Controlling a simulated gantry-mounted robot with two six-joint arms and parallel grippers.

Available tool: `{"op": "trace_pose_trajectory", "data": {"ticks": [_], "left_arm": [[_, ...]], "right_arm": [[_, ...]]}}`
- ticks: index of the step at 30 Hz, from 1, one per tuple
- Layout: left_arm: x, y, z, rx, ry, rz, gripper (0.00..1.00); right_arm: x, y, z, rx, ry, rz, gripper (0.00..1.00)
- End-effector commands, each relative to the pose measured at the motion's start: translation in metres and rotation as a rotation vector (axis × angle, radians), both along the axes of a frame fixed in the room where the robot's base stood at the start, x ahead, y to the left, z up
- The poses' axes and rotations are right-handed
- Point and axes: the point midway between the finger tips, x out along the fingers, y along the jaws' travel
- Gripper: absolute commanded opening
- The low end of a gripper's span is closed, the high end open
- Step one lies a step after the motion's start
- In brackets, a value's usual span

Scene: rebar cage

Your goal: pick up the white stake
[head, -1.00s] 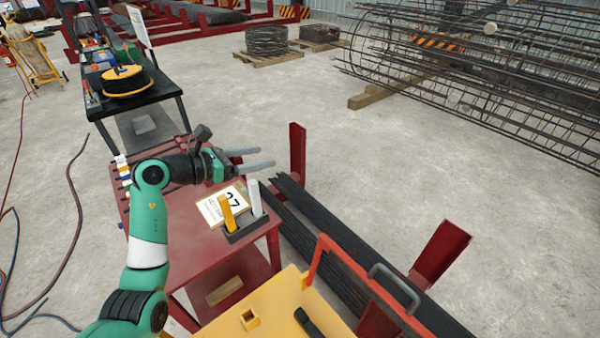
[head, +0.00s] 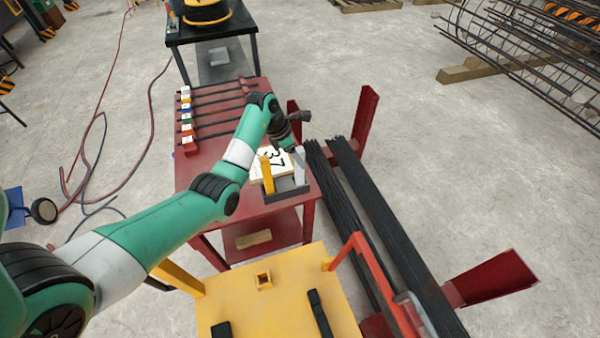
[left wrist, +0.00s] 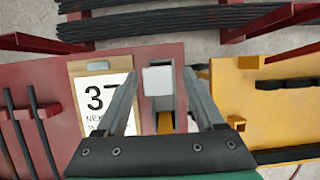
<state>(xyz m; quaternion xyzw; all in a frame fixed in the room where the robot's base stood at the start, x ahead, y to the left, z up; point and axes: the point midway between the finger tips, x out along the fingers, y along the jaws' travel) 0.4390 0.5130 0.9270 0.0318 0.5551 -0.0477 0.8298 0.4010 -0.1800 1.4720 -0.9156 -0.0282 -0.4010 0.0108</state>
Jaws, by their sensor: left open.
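The white stake (head: 300,168) stands upright in a dark holder (head: 290,191) at the front right corner of the red table, beside a yellow stake (head: 267,176). My left gripper (head: 296,150) is just above the white stake, pointing down; its fingers are hard to make out in the head view. In the left wrist view, the white stake's square top (left wrist: 157,80) lies between the two open fingers (left wrist: 160,72), with a gap on each side. The yellow stake (left wrist: 165,122) shows partly below it. My right gripper is not in view.
A board marked 37 (head: 272,160) lies on the red table (head: 215,150) next to the holder. Colour-tagged bars lie at the table's left. A yellow cart (head: 285,290) is in front. Dark rebar bundles (head: 385,220) and red posts (head: 365,115) stand close on the right.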

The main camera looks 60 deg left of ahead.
Motion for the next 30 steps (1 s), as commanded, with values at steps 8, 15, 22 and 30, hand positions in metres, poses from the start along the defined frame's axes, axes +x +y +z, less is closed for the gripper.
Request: {"op": "trace_pose_trajectory", "data": {"ticks": [8,15,22,30], "left_arm": [[0.013,-0.002,-0.042,0.000,0.001,-0.001,0.70],[0.018,-0.002,-0.048,0.001,-0.001,-0.001,0.70],[0.017,-0.003,-0.048,0.000,-0.001,0.000,0.45],[0.017,-0.002,-0.048,0.000,-0.001,0.000,0.00]], "right_arm": [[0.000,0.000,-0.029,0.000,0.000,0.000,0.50],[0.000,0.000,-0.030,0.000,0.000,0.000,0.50],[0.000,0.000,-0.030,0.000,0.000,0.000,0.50],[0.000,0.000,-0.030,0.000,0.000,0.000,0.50]]}}
